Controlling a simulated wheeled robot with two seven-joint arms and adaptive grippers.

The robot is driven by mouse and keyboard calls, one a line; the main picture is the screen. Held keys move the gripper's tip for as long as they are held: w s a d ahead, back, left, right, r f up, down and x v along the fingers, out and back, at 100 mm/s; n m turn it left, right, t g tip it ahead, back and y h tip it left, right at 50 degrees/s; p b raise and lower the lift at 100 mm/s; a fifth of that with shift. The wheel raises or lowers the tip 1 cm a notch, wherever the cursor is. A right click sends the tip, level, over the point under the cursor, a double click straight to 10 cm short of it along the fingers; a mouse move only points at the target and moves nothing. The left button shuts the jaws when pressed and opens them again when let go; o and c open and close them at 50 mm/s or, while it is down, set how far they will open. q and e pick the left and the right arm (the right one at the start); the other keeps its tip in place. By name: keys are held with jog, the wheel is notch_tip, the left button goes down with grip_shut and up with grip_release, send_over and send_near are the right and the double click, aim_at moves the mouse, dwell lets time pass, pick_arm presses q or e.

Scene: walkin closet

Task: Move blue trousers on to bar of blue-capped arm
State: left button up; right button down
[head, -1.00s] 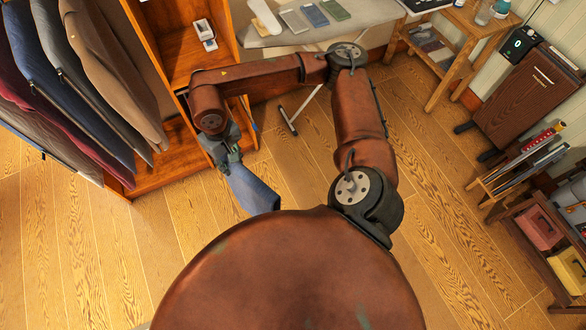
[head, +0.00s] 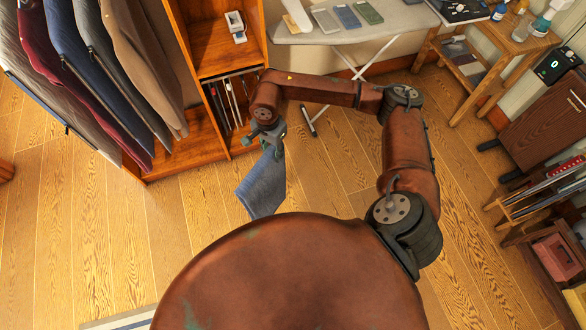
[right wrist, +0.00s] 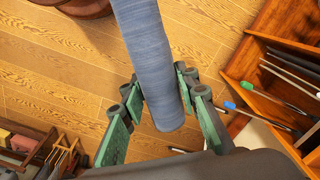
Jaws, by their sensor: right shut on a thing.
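The blue trousers (head: 262,184) hang folded below my right gripper (head: 270,143) in the head view, above the wooden floor. In the right wrist view the trousers (right wrist: 152,60) run between the green fingers of my right gripper (right wrist: 158,92), which is shut on them. A blue-capped arm (right wrist: 230,106) sticks out of the wooden cabinet at the right of the wrist view, apart from the trousers. A green-capped arm (right wrist: 247,86) is beside it. In the head view the arms' caps are too small to tell. My left gripper is not in view.
The wooden cabinet (head: 225,60) holds the pull-out arms (head: 233,98) in a lower bay, just left of my right wrist. Jackets (head: 95,60) hang at its left. An ironing board (head: 340,28) stands behind my right arm.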

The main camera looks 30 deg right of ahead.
jog(key=w+d+f+m+b, duration=0.1)
jog(key=d+f+m, duration=0.2)
jog(key=f+m, duration=0.4)
jog(key=w+d+f+m+b, duration=0.2)
jog(key=d+f+m, duration=0.1)
jog(key=f+m, duration=0.5)
jog(key=w+d+f+m+b, duration=0.1)
jog(key=d+f+m+b, duration=0.1)
jog(key=f+m, duration=0.6)
jog(key=d+m, duration=0.1)
jog(key=m, duration=0.1)
jog(key=shift+w+d+f+m, duration=0.15)
jog(key=shift+w+d+m, duration=0.1)
jog(key=shift+d+m, duration=0.15)
jog(key=shift+w, duration=0.15)
jog(key=shift+w+d+b, duration=0.2)
jog(key=shift+w+b, duration=0.35)
jog(key=shift+w, duration=0.2)
jog(key=shift+w+d+b, duration=0.15)
jog(key=shift+w+b, duration=0.45)
jog(key=shift+w, duration=0.1)
jog(key=shift+w+d+b, duration=0.2)
jog(key=shift+w+b, duration=0.35)
jog(key=shift+w, duration=0.2)
